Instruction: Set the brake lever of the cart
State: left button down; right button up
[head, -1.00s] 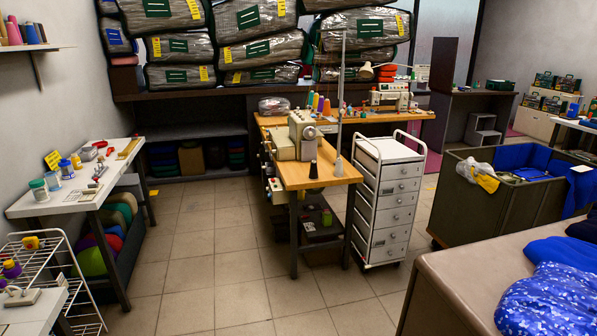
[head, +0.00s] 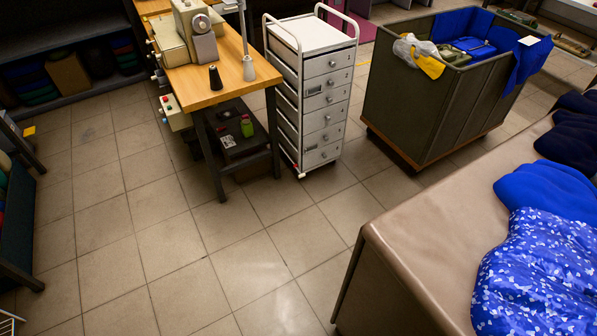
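A white drawer cart (head: 318,100) with push handles on top stands on the tiled floor, right of the sewing table. A dark olive bin cart (head: 420,105) with a wooden base stands further right, holding blue cloth and a grey and yellow bundle on its rim. I cannot tell which of the two is meant, and I can make out no brake lever on either. Neither of my grippers is in the head view.
A sewing table (head: 200,84) with a machine (head: 194,35) stands at the upper middle. A padded brown table (head: 440,220) with blue comforters (head: 540,270) fills the lower right. The tiled floor (head: 190,240) at the lower left and middle is clear.

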aim_at(296, 166)
jog(key=i+j, duration=0.35)
jog(key=j, duration=0.3)
jog(key=i+j+z, duration=0.1)
jog(key=i+j, duration=0.25)
jog(key=j, duration=0.3)
jog(key=i+j, duration=0.2)
jog(key=j, duration=0.15)
jog(key=z, duration=0.05)
